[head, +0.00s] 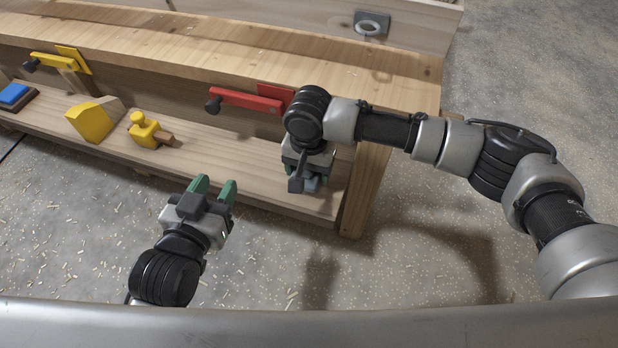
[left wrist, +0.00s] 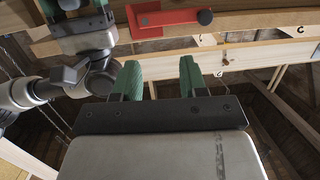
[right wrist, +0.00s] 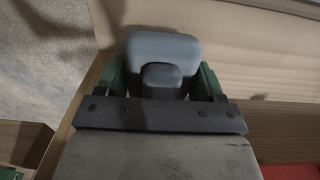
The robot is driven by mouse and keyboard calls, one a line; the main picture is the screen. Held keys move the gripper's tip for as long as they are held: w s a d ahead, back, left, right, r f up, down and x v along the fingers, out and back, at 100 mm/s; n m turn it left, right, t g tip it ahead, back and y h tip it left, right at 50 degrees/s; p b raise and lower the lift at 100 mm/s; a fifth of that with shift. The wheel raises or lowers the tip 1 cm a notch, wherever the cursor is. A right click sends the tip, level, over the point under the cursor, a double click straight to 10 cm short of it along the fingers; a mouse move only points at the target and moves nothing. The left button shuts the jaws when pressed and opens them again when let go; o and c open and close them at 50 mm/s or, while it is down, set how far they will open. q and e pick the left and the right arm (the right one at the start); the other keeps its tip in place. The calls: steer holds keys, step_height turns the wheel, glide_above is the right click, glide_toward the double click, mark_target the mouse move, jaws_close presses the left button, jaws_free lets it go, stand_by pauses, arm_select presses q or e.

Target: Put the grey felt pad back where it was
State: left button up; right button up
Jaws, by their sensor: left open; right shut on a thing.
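The grey felt pad (right wrist: 163,50) is a rounded grey block with a smaller grey grip. My right gripper (head: 305,176) is shut on that grip, with green fingers on both sides in the right wrist view. In the head view only a small bluish-grey part of the pad (head: 312,184) shows under the gripper, over the right end of the lower shelf (head: 240,170). I cannot tell whether it touches the shelf. My left gripper (head: 214,186) is open and empty in front of the shelf; its green fingers also show in the left wrist view (left wrist: 158,80).
A red clamp (head: 245,98) is beside my right gripper. A yellow block (head: 90,123), a yellow tool (head: 144,130) and a blue-topped block (head: 14,94) sit further left on the shelf. A yellow clamp (head: 60,62) is above them. The bench leg (head: 366,190) stands right of the pad.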

mark_target(309, 179)
step_height(309, 179, down, 3)
steer(key=shift+r+b, duration=0.1)
steer(key=shift+b, duration=0.45)
steer(key=shift+f, duration=0.2)
arm_select(q)
steer(key=r+t, duration=0.2)
steer(key=r, duration=0.1)
steer(key=d+r+t+h, duration=0.1)
steer(key=t, duration=0.1)
steer(key=shift+w+r, duration=0.25)
arm_select(e)
steer(key=shift+f, duration=0.15)
steer(key=o, duration=1)
steer(key=shift+c, duration=0.2)
arm_select(q)
steer(key=shift+f+g, duration=0.25)
steer(key=shift+g, duration=0.05)
